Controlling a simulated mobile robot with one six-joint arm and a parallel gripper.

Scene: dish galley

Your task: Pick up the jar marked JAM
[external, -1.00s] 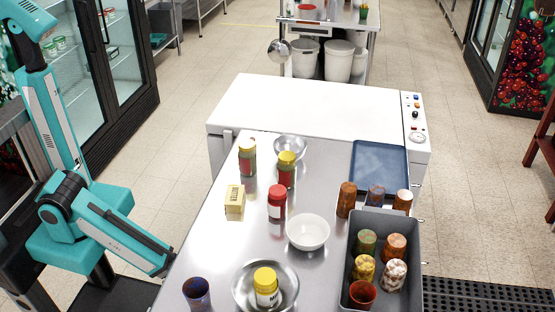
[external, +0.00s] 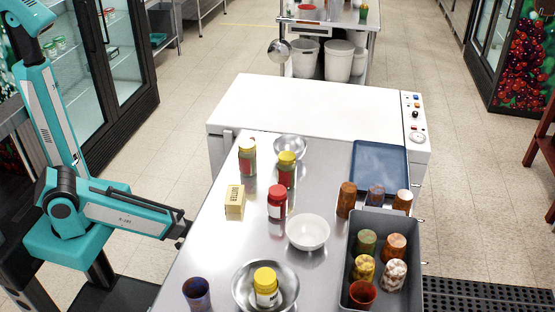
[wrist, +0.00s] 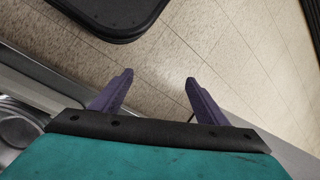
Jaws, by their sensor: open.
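Several jars stand on the steel counter; none of their labels is readable as JAM at this size. A red-lidded jar (external: 277,203) stands mid-counter. Another yellow-lidded jar with a pale label (external: 266,289) is in a steel bowl (external: 240,296) at the front. My gripper (external: 183,230) is at the counter's left edge, apart from every jar. In the wrist view its fingers (wrist: 158,82) are spread and empty, with floor tiles beyond.
A butter box (external: 235,202), a white bowl (external: 308,232) and a dark cup (external: 196,293) stand among the jars. A grey bin of patterned cups (external: 412,240) and a blue tray (external: 379,163) fill the right side. Bare counter (external: 225,245) lies left of centre.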

